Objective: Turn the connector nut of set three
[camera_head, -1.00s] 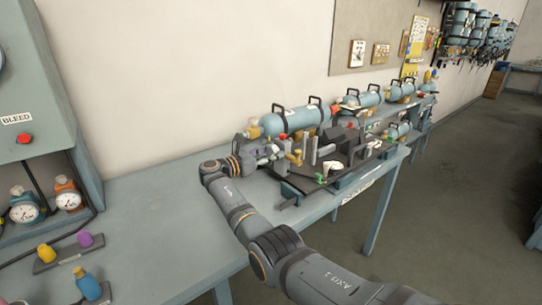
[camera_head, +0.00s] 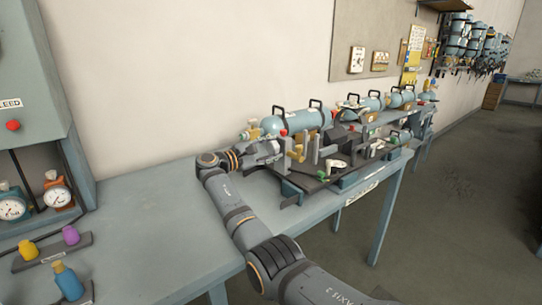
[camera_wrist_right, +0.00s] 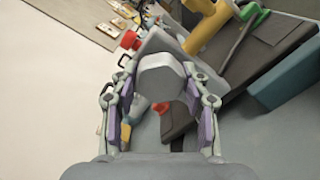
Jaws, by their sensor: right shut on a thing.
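My right gripper (camera_head: 272,150) is at the left end of a dark backplate set (camera_head: 300,186) on the bench, below a blue cylinder (camera_head: 300,120). In the right wrist view my right gripper (camera_wrist_right: 162,105) has its purple-padded fingers on either side of a grey, rounded connector nut (camera_wrist_right: 161,78), shut on it. A brass-yellow fitting (camera_wrist_right: 208,28) and a red knob (camera_wrist_right: 131,40) are just beyond the nut. The nut is too small and covered to make out in the head view. I cannot read a set number. My left gripper is not in view.
A gauge panel (camera_head: 30,120) is at the left, with coloured fittings (camera_head: 71,235) in front. The bench middle is clear, with open floor (camera_head: 460,210) at right.

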